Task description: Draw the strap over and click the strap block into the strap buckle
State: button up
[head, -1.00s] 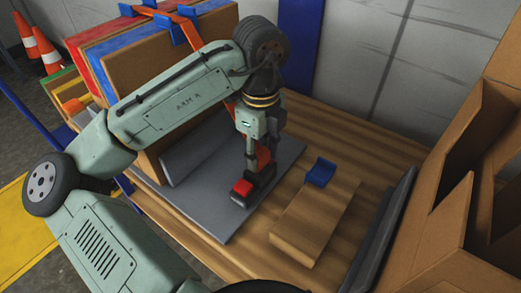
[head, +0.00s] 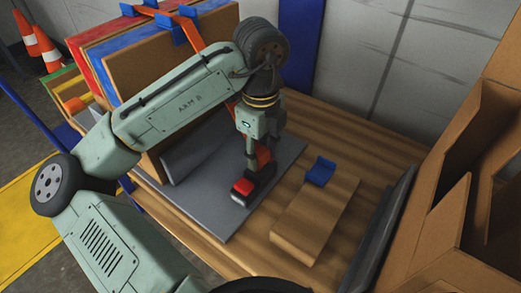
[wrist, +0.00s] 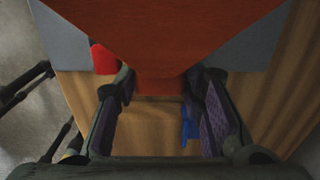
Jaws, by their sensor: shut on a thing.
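An orange strap (head: 190,30) runs over the top of a stack of sign panels (head: 170,65) and down behind my arm. In the wrist view the strap (wrist: 165,35) fills the upper middle, and its orange end block (wrist: 160,86) sits between my fingers. My gripper (wrist: 162,95) is shut on this strap block. In the head view my gripper (head: 256,165) points down, low over the grey base plate (head: 225,222). The strap buckle, red and black (head: 243,190), is on the plate just beside the fingers. Whether block and buckle touch is hidden.
A wooden block (head: 312,220) with a blue bracket (head: 320,171) at its far end lies to the right on the wooden deck (head: 360,150). A dark rail (head: 382,235) and brown racks (head: 440,220) stand further right. Traffic cones (head: 42,50) are far left.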

jog(key=shift+f, duration=0.45)
dwell(0.3)
jog(key=o, duration=1)
jog(key=shift+r, duration=0.1)
